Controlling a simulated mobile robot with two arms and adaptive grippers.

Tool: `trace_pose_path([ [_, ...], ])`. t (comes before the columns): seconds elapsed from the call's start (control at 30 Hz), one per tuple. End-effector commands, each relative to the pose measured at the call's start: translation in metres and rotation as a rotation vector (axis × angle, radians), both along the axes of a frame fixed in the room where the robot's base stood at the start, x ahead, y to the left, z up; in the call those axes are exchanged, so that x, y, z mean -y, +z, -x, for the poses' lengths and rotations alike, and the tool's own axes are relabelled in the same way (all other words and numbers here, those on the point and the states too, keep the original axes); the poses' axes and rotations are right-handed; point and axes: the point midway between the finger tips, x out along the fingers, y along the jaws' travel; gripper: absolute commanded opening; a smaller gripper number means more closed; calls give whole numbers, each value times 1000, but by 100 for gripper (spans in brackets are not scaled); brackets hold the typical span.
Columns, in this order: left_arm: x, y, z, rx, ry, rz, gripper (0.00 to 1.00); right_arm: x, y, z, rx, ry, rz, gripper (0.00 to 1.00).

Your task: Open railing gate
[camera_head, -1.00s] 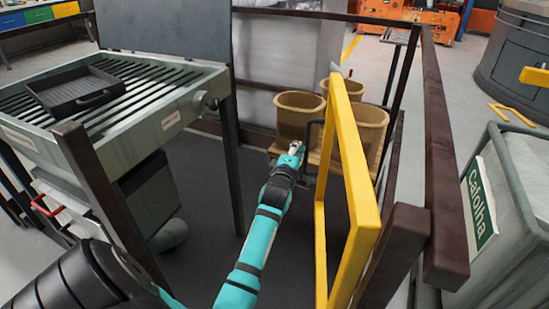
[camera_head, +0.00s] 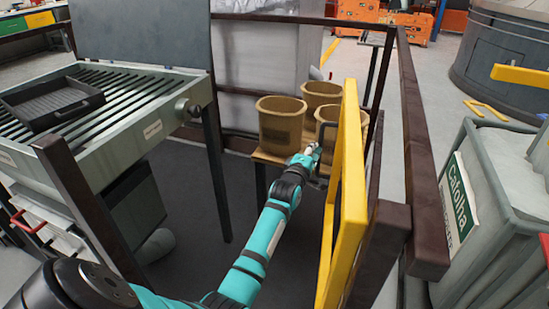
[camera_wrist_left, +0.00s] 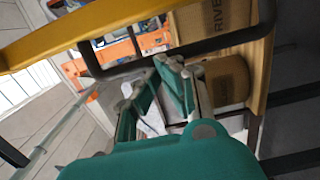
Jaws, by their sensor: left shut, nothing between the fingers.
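The yellow railing gate (camera_head: 353,185) stands swung inward, pointing away from me, beside the brown post on the right. Its dark handle (camera_head: 324,178) sticks out on the left side of the gate's far end. My left gripper (camera_head: 312,150) is shut and empty at the handle, on its left side. In the left wrist view, the gripper fingers (camera_wrist_left: 170,82) are close to the dark handle bar (camera_wrist_left: 205,43), and the yellow gate (camera_wrist_left: 75,35) crosses the upper left. I cannot tell whether they touch. My right gripper is not in view.
Three tan buckets (camera_head: 281,124) stand on a wooden board beyond the gate. A slatted grey machine (camera_head: 140,110) is on the left, behind a brown post (camera_head: 72,190). Brown rails (camera_head: 420,160) and a grey bin (camera_head: 510,190) are on the right. Dark floor between is clear.

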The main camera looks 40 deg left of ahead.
Motion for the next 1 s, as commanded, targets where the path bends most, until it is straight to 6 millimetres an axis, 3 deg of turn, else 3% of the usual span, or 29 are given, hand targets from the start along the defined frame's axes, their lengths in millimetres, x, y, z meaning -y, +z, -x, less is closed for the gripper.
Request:
trace_pose_path([
  [0.17, 6, -1, 23, -1, 0, 1, 0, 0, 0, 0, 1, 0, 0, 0],
  [0.4, 18, -1, 74, -2, -1, 1, 0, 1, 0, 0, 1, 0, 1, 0],
  [0.6, 25, -1, 105, -2, -1, 0, 0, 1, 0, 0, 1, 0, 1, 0],
  [0.9, 28, 0, 116, -1, -2, 0, 0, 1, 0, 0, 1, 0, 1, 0],
  [1.0, 31, -10, 116, -31, -11, -23, 0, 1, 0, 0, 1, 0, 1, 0],
])
